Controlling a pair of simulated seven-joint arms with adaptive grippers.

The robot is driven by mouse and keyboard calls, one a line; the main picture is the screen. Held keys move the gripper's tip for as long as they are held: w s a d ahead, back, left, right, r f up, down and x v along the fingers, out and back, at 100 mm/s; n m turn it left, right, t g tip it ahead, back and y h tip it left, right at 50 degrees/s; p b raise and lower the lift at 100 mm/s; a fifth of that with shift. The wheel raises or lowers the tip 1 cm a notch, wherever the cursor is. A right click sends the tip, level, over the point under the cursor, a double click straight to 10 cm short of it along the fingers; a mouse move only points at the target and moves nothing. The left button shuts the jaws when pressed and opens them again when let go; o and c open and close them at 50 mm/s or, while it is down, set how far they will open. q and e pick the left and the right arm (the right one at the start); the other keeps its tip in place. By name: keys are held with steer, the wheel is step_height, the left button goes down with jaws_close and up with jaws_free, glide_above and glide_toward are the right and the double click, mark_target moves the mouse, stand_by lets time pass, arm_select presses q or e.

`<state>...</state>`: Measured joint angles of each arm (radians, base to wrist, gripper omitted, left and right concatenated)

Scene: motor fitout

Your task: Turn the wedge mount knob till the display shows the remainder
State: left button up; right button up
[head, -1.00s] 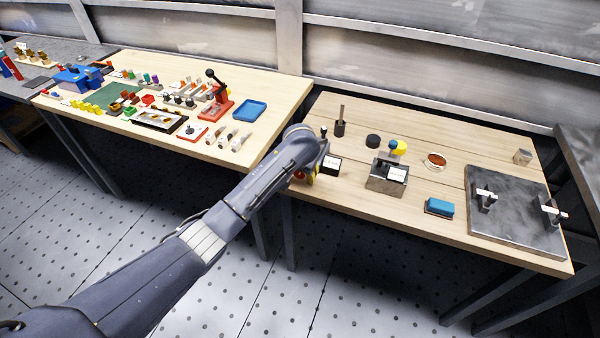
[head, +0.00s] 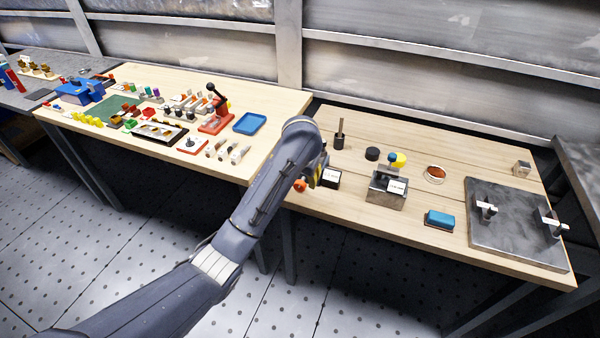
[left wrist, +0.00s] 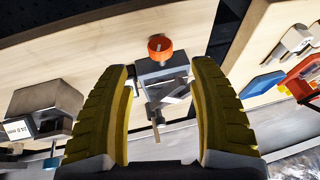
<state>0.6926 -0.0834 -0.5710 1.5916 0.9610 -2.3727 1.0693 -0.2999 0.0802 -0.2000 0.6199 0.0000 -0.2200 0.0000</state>
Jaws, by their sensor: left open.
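An orange knob (head: 300,185) sits at the front of a small mount (head: 331,178) with a white label or display face, near the table's front left corner. In the left wrist view the orange knob (left wrist: 160,48) and its grey metal mount (left wrist: 161,72) lie between and beyond my left fingertips. My left gripper (left wrist: 162,68) is open and empty, its yellow fingers on either side with a gap. In the head view my left gripper (head: 317,173) is mostly hidden behind its wrist. I cannot read the mount's face. My right gripper is not in view.
To the right stands a metal block (head: 386,190) with a white display and a blue knob; it also shows in the left wrist view (left wrist: 45,102). A blue box (head: 439,219) and a grey plate (head: 515,235) lie further right. A dark post (head: 340,138) stands behind.

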mark_target(298, 185)
arm_select(q)
steer(key=shift+v, duration=1.05)
steer(key=shift+r, duration=0.1)
steer(key=shift+c, duration=0.7)
steer(key=shift+t+y, duration=0.3)
steer(key=shift+y, duration=0.3)
steer(key=w+a, duration=0.1)
steer(key=a, duration=0.1)
steer(key=w+a+r, duration=0.1)
steer(key=a, duration=0.1)
steer(key=w+a+r, duration=0.1)
steer(key=a, duration=0.1)
steer(key=shift+w+a+r, duration=0.15)
steer(key=shift+a+r, duration=0.05)
steer(key=shift+c, duration=0.7)
steer(key=a+r+h, duration=0.2)
steer(key=a, duration=0.2)
steer(key=s+d+n+g+h, duration=0.1)
steer(key=s+d+g+h, duration=0.15)
steer(key=s+d, duration=0.2)
steer(key=shift+h, duration=0.35)
steer(key=x, duration=1.1)
steer(key=w+x, duration=0.1)
steer(key=x, duration=0.5)
steer(key=shift+w+a+f, duration=0.1)
steer(key=shift+a, duration=0.05)
steer(key=shift+o, duration=0.3)
